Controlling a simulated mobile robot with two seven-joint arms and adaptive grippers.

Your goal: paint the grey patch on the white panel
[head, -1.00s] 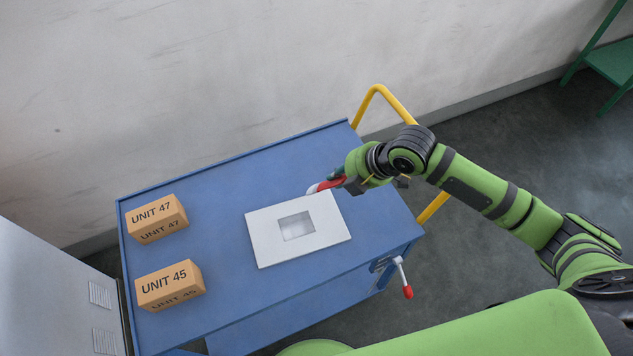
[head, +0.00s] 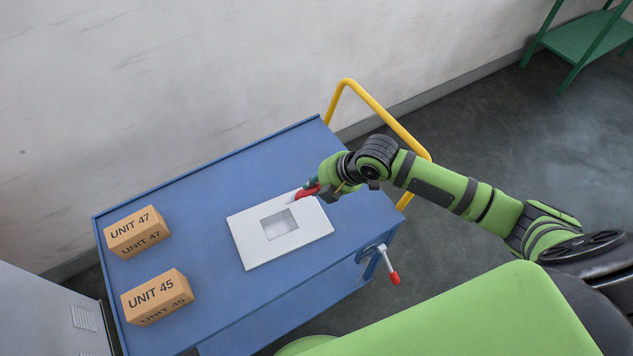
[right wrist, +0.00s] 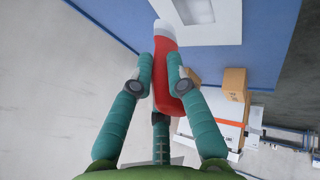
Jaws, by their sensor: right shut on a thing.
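The white panel (head: 248,247) lies flat on the blue cart top (head: 185,208). Its square patch (head: 279,224) is pale grey, lighter in the middle. My right gripper (head: 327,189) is shut on a red tool (head: 307,190) with a white tip, above the panel's far right edge. The tip is just beyond the patch's far right corner; contact with the panel cannot be told. In the right wrist view the two fingers (right wrist: 160,80) close around the red tool (right wrist: 163,65), its tip near the panel (right wrist: 218,32) and patch (right wrist: 183,12). My left gripper is not in view.
Two cardboard boxes, UNIT 47 (head: 138,232) and UNIT 45 (head: 158,297), stand on the cart's left side. A yellow handle (head: 385,118) rises at its far right. A wall (head: 150,80) runs behind.

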